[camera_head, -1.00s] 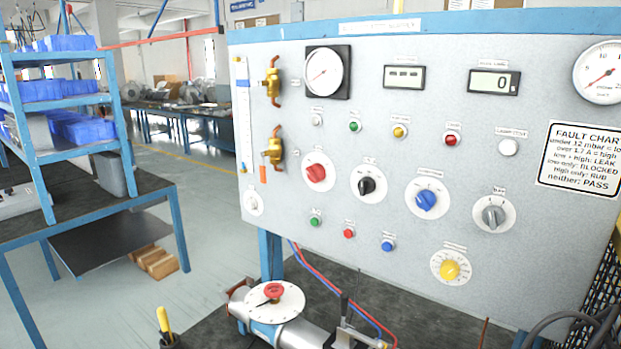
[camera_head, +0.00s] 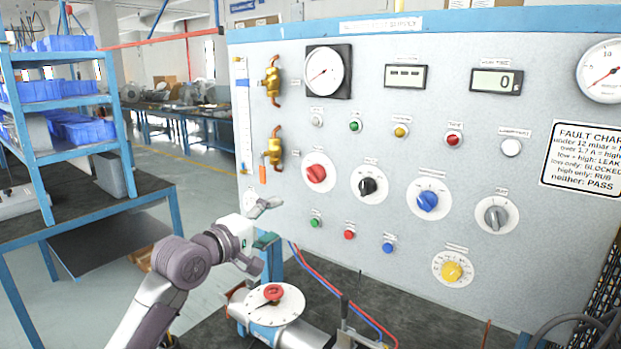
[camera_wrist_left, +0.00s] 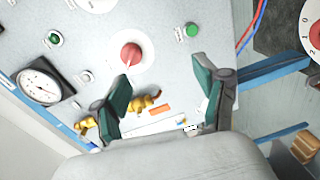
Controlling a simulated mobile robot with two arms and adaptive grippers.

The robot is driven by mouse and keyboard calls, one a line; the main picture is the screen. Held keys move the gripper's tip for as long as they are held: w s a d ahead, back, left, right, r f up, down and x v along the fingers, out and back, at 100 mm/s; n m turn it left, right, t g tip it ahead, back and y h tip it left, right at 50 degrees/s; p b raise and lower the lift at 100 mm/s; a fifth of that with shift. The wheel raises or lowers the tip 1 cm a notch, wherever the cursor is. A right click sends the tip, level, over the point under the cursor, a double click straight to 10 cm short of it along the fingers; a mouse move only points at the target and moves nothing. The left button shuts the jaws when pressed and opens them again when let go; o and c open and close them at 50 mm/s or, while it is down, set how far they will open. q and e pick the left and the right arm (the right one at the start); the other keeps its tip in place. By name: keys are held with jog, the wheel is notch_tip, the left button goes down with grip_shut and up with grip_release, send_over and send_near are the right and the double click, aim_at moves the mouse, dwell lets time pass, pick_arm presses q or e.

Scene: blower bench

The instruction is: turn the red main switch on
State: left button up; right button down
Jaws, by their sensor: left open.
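The red main switch (camera_head: 317,173) is a round red knob on a white dial plate, at the left part of the grey panel (camera_head: 330,262). It also shows in the left wrist view (camera_wrist_left: 131,54), ahead of the fingers and nearer the left one. My left gripper (camera_head: 270,222) is in front of the panel, below and left of the red switch and apart from it. Its two green-padded fingers stand open and empty in the left wrist view (camera_wrist_left: 161,74). My right gripper is in neither view.
A black knob (camera_head: 367,185) and blue knob (camera_head: 428,200) sit right of the red switch. Brass valves (camera_head: 272,148) are to its upper left. Below the panel, a blower with a red-handled white disc (camera_head: 290,301) stands on the dark bench. Red and blue hoses (camera_head: 325,282) run behind it.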

pick_arm(q)
jog(key=n, duration=0.1)
send_near(311, 177)
jog(key=v, duration=0.4)
jog(key=shift+t+h, duration=0.3)
jog(key=shift+h, duration=0.1)
jog(key=p+x, duration=0.1)
jog(key=x, duration=0.3)
jog(key=p+x, duration=0.1)
jog(key=x, duration=0.3)
jog(key=f+x, duration=0.1)
jog(key=x, duration=0.3)
jog(key=shift+w+d+p, duration=0.15)
jog(key=shift+w+p, duration=0.25)
jog(key=shift+w+d, duration=0.3)
jog(key=shift+w, duration=0.15)
